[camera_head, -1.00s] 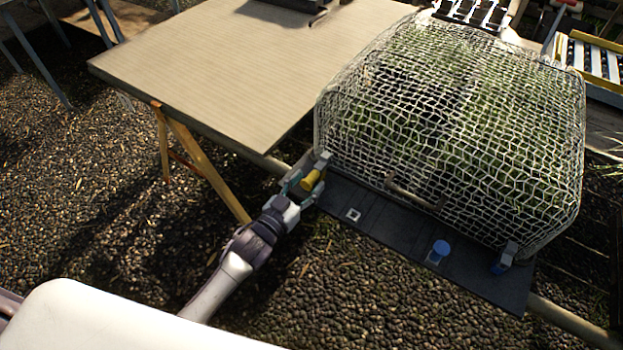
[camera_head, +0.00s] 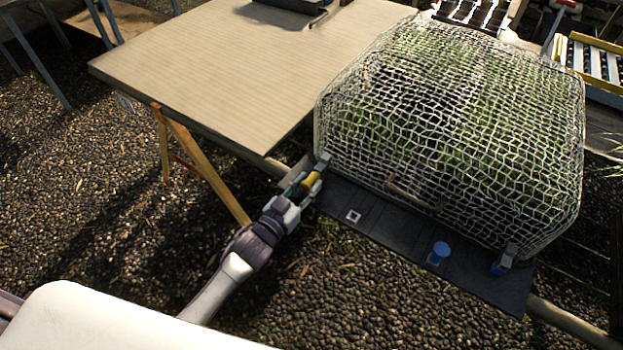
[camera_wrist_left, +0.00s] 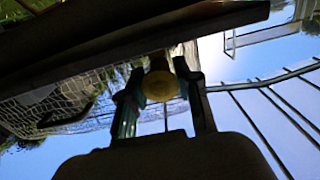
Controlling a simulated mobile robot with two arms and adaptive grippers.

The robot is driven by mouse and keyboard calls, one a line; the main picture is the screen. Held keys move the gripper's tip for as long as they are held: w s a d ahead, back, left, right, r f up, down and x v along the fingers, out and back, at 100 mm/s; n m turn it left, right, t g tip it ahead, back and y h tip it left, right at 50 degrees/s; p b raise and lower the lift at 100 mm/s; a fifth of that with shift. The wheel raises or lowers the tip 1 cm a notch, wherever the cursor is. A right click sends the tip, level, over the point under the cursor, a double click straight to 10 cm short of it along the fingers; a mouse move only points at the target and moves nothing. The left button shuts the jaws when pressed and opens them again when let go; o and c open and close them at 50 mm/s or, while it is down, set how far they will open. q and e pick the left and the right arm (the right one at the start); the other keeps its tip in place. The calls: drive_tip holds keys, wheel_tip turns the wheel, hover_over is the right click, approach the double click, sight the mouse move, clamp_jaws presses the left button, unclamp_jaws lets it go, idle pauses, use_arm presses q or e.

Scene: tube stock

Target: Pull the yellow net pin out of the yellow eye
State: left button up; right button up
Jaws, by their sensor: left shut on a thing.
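The yellow net pin (camera_head: 310,181) is at the left corner of the net's front edge. Its round yellow head (camera_wrist_left: 160,86) faces the camera in the left wrist view. My left gripper (camera_head: 307,183) is shut on it, with one finger on each side of the head in the left wrist view (camera_wrist_left: 161,92). A grey bracket (camera_head: 323,161) stands just beyond the pin, at the place of the eye. The gripper hides much of the pin, and I cannot tell how deep it sits in the eye. My right gripper is not in view.
A white net (camera_head: 450,130) covers green plants, with a handle (camera_head: 412,196) at its front. The dark board (camera_head: 400,232) below bears a white square (camera_head: 353,215), a blue knob (camera_head: 440,249) and a blue-marked bracket (camera_head: 503,262). A table (camera_head: 230,70) stands close on the left.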

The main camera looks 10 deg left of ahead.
use_arm(q)
drive_tip(key=p+v, duration=0.3)
drive_tip(key=v, duration=0.6)
drive_tip(key=shift+s+p, duration=0.15)
drive_tip(key=shift+p, duration=0.15)
idle(0.8)
idle(0.4)
